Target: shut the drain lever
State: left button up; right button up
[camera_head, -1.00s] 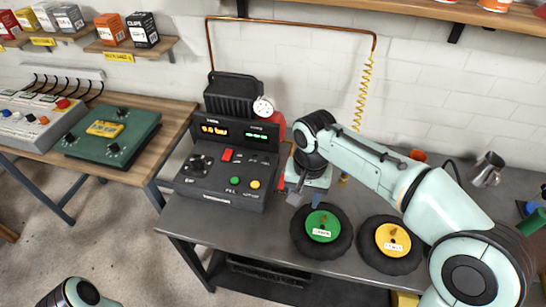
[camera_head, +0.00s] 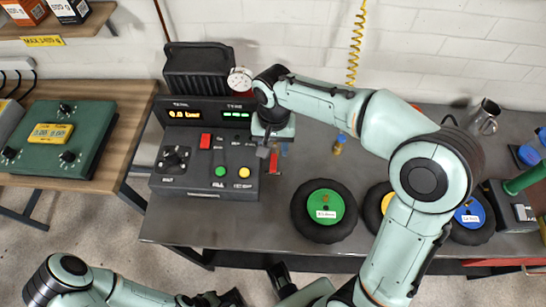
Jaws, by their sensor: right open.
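My right gripper (camera_head: 273,152) points down at the right side of the dark control unit (camera_head: 205,182), its fingers apart. A small red piece (camera_head: 274,163) shows between or just behind the fingers. It may be the drain lever, but I cannot tell, nor whether the gripper touches it. The wrist hides the area above it. A brass fitting with a blue top (camera_head: 339,144) stands on the bench to the right of the gripper.
A round gauge (camera_head: 240,80) sits beside the unit's black finned top. Black wheels with a green hub (camera_head: 325,206), a yellow hub and a blue hub (camera_head: 470,214) lie on the grey bench (camera_head: 270,228). A metal jug (camera_head: 484,118) stands at the back right. A green box (camera_head: 57,138) is on the wooden table.

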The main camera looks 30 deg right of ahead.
aim_at(274, 162)
notch_tip(274, 162, down, 6)
jog(key=shift+w+f+b, duration=0.1)
jog(key=shift+b, duration=0.25)
grip_shut()
